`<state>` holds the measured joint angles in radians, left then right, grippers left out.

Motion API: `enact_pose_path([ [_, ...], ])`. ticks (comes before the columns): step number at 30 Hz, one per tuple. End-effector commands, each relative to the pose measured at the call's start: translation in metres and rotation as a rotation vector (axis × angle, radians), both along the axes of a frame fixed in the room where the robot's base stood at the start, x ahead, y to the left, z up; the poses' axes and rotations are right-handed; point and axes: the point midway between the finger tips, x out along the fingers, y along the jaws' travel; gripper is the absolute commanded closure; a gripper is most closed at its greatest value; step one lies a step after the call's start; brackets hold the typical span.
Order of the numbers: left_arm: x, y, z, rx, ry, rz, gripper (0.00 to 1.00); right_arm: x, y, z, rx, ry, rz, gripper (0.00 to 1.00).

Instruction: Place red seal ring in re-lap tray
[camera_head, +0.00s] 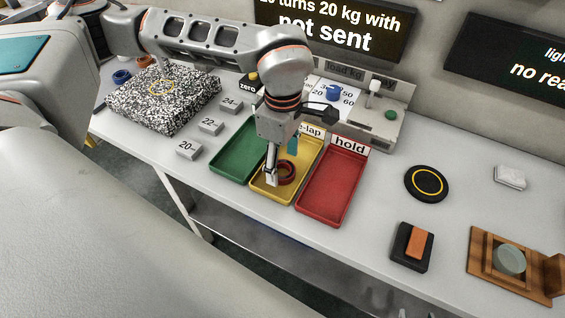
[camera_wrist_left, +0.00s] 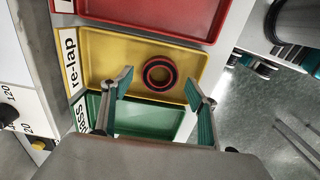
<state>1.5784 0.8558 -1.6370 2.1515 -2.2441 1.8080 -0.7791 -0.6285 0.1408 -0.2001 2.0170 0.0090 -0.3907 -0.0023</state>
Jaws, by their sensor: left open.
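The red seal ring (camera_head: 286,172) lies in the yellow re-lap tray (camera_head: 262,190), toward its front end. In the left wrist view the ring (camera_wrist_left: 160,74) shows whole, dark with a red edge, flat on the floor of the yellow tray (camera_wrist_left: 100,50). My left gripper (camera_head: 277,168) is above the tray, fingers pointing down. In the left wrist view its two fingers (camera_wrist_left: 160,95) stand apart with nothing between them, and the ring is clear of both. My right gripper is not in view.
A green tray (camera_head: 228,165) and a red hold tray (camera_head: 330,190) flank the yellow one. Behind stands a load gauge (camera_head: 388,120). A speckled block (camera_head: 165,98) is at left. A black disc (camera_head: 426,182), an orange-topped block (camera_head: 411,247) and a wooden holder (camera_head: 490,262) are at right.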

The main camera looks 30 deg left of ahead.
Motion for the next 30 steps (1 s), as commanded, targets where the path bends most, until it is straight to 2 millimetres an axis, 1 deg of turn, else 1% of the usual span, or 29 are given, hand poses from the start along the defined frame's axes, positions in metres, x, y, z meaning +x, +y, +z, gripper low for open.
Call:
enact_pose_path([
  [1, 0.001, 0.000, 0.012, -0.002, -0.007, -0.001, 0.41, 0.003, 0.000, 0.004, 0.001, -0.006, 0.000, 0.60],
  [9, 0.001, 0.000, 0.068, -0.001, -0.008, -0.001, 0.41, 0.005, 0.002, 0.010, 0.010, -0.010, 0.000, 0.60],
  [12, 0.001, 0.000, 0.085, -0.001, -0.007, 0.000, 0.41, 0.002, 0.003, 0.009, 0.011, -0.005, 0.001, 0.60],
  [15, 0.001, 0.000, 0.097, -0.001, -0.004, 0.000, 0.41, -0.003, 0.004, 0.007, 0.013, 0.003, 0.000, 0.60],
  [18, 0.001, 0.000, 0.104, -0.001, -0.004, -0.001, 0.41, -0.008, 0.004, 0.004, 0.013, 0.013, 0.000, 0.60],
  [21, 0.000, 0.000, 0.107, 0.000, -0.002, 0.000, 0.41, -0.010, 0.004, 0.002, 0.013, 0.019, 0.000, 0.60],
  [30, 0.000, 0.000, 0.107, 0.000, -0.001, -0.001, 0.41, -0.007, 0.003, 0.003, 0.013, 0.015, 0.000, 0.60],
])
